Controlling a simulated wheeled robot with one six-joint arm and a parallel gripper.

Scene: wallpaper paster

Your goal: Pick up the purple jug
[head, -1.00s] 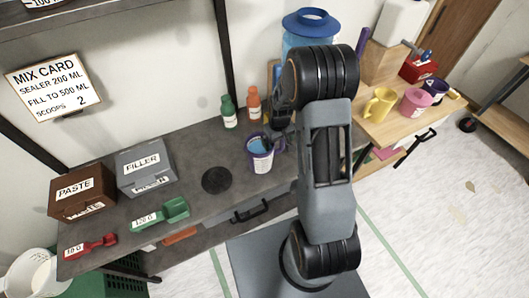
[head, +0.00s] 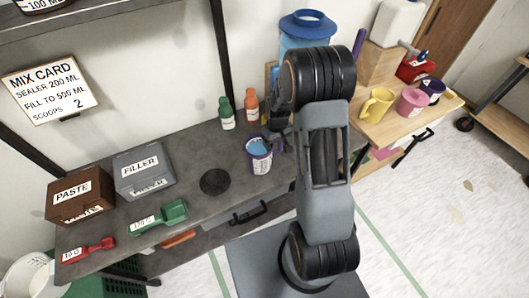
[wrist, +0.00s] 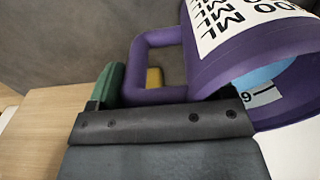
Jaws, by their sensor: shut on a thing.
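The purple jug (head: 258,157) stands upright on the grey bench in the head view, with a white label and blue inside. It also shows large in the wrist view (wrist: 205,60), at the upper right, with its squared handle (wrist: 140,65) toward the jaws. My gripper (head: 276,138) is at the jug's right side, partly hidden by my own arm. In the wrist view my gripper (wrist: 155,95) is shut on the jug's handle. The exact contact is partly hidden behind the dark gripper body.
A black disc (head: 215,182) lies left of the jug. Green (head: 227,115) and orange (head: 252,106) bottles stand behind it. A blue-lidded container (head: 305,35) is behind my arm. Yellow (head: 377,104), pink (head: 412,102) and purple (head: 433,89) vessels stand on the right table.

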